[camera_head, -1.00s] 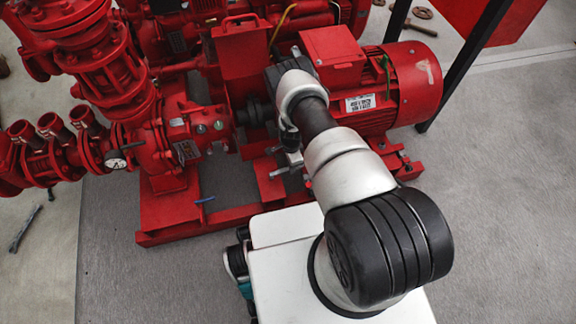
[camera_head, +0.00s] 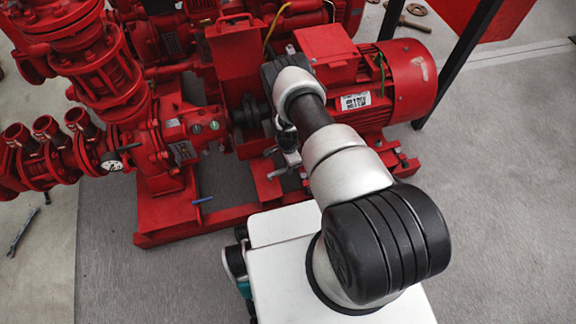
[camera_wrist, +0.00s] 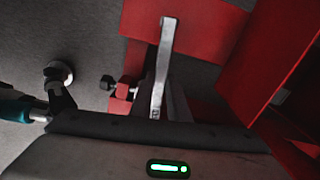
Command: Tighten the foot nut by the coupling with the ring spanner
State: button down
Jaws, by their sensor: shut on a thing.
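My gripper (camera_wrist: 157,122) is shut on a silver spanner (camera_wrist: 160,70), which extends away from the jaws. Its far end (camera_wrist: 167,22) lies over a red base plate in the wrist view; whether it is around a nut cannot be told. A dark bolt head (camera_wrist: 107,83) stands at a red block, left of the spanner and apart from it. In the head view my gripper (camera_head: 288,156) is small and partly hidden by my arm, low beside the coupling (camera_head: 250,112), between pump and motor. I cannot make out the foot nut itself.
The red motor (camera_head: 408,80) stands right of the coupling, and the red pump (camera_head: 165,150) left. The red base frame (camera_head: 170,232) runs along the front. Another wrench (camera_head: 22,232) lies on the floor at left. Red walls (camera_wrist: 270,60) rise close at right in the wrist view.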

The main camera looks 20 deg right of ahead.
jog(key=shift+r+p, duration=1.5)
jog(key=shift+r, duration=1)
jog(key=shift+s, duration=0.15)
